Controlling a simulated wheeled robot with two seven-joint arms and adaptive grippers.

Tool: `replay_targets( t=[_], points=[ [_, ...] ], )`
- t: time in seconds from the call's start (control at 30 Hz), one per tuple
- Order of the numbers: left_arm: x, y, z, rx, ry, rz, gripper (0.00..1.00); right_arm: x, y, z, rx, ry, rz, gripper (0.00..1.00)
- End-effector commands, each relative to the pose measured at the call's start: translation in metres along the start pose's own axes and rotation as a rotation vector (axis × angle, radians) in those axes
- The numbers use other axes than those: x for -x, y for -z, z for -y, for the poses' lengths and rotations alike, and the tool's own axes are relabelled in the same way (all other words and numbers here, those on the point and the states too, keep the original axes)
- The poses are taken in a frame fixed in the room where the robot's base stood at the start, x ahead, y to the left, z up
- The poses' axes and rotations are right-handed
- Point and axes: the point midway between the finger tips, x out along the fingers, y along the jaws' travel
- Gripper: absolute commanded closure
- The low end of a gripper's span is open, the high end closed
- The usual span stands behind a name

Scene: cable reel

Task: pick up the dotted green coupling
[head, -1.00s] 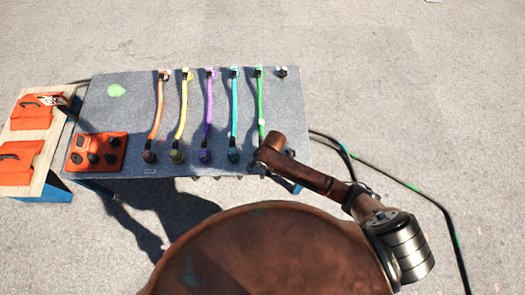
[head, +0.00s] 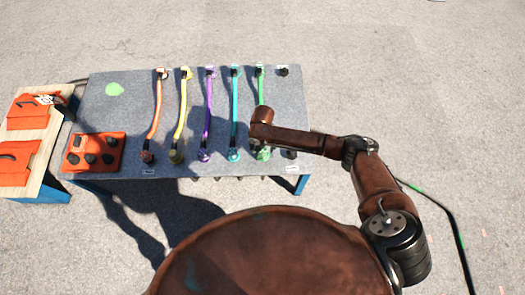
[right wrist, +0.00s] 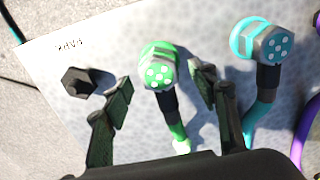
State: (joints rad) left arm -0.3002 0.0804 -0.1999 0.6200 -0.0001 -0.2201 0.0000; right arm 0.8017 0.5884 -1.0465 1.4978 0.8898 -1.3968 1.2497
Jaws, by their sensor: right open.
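The dotted green coupling (right wrist: 160,72) stands at the near end of the green cable, its pale-dotted end facing the right wrist camera. It also shows in the head view (head: 263,155) near the table's front edge. My right gripper (right wrist: 161,78) is open, with one finger on each side of the coupling and visible gaps between. In the head view my right wrist hangs over the green cable and hides part of it; the fingers cannot be made out there. My left gripper is not in view.
The dotted cyan coupling (right wrist: 272,45) stands close to the right finger. A dark hexagonal fitting (right wrist: 80,82) lies left of the other finger. Purple, yellow and orange cables run across the grey table (head: 130,110). An orange block (head: 108,164) holds several dark pieces.

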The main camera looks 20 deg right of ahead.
Motion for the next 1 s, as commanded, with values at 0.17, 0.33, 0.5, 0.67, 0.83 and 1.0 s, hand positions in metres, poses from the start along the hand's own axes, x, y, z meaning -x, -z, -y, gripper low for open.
replay_targets(
  t=[0.17,0.33,0.5,0.67,0.83,1.0],
  points=[
    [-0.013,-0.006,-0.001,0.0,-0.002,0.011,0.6,-0.029,-0.001,-0.001,-0.001,-0.002,0.002,0.46],
    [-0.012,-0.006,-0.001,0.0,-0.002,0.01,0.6,-0.028,-0.001,0.0,0.0,-0.001,0.0,0.46],
    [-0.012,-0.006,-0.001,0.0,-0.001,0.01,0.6,-0.028,-0.001,0.0,0.0,0.0,0.0,0.53],
    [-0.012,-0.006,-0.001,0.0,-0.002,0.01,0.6,-0.028,-0.001,0.0,0.0,0.0,0.0,0.64],
    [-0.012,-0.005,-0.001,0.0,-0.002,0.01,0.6,-0.028,-0.001,0.0,0.0,0.0,0.0,0.76],
    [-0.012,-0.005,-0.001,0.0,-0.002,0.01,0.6,-0.028,-0.001,0.0,0.0,0.0,0.0,0.88]
  ],
)
